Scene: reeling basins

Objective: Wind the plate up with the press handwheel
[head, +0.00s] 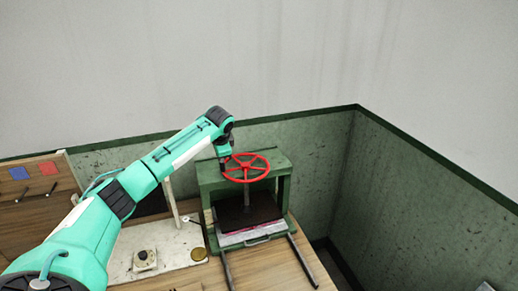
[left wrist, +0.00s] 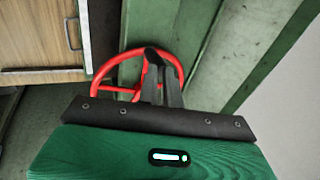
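The red handwheel (head: 265,177) sits on top of the green press (head: 282,161). Its rim and spokes also show in the left wrist view (left wrist: 104,72). A dark plate (head: 246,213) lies level inside the press frame, below the wheel's screw. My left gripper (head: 227,160) points down at the wheel's far left rim. In the left wrist view its dark fingers (left wrist: 161,62) are close together and overlap the red rim, so it looks shut on it; the exact contact at the tips is partly hidden. My right gripper is not in view.
Two dark rails (head: 301,260) run forward from the press. Green-panelled walls stand close behind and right.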

